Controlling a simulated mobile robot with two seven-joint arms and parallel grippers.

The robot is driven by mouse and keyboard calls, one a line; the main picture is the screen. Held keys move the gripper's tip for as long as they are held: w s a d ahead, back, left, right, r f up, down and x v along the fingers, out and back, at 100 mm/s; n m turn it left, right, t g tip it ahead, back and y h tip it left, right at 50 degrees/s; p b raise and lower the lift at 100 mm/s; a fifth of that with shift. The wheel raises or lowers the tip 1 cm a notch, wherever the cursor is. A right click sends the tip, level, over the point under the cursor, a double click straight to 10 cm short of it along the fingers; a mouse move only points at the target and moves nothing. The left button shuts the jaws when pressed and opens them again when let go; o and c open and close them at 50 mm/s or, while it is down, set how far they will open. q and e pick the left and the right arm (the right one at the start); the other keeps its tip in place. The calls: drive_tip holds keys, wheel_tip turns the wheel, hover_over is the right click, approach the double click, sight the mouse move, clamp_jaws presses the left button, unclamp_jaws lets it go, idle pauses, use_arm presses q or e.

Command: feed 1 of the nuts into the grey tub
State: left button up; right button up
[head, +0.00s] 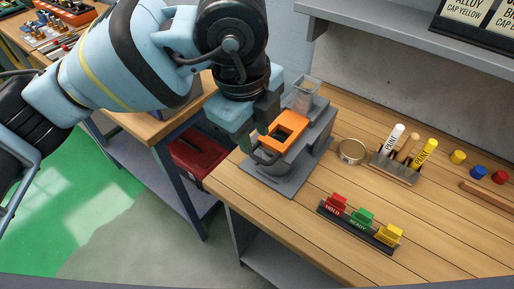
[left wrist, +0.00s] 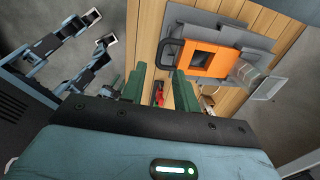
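A grey dispenser (head: 310,150) stands at the left end of the wooden bench. My right gripper is not seen.
A rack with marker-like sticks (head: 396,168) stands right of the tub. A strip of red, green and yellow blocks (head: 360,225) lies at the bench's front. Coloured caps (head: 478,173) lie at the right. A grey shelf (head: 400,22) overhangs the back.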

sight(258, 158)
use_arm(q)
drive_tip(key=f, duration=0.5)
drive_tip(key=shift+w+d+f, duration=0.3)
drive_tip(key=shift+w+f, duration=0.05)
drive_tip(key=shift+f, duration=0.05)
clamp_jaws()
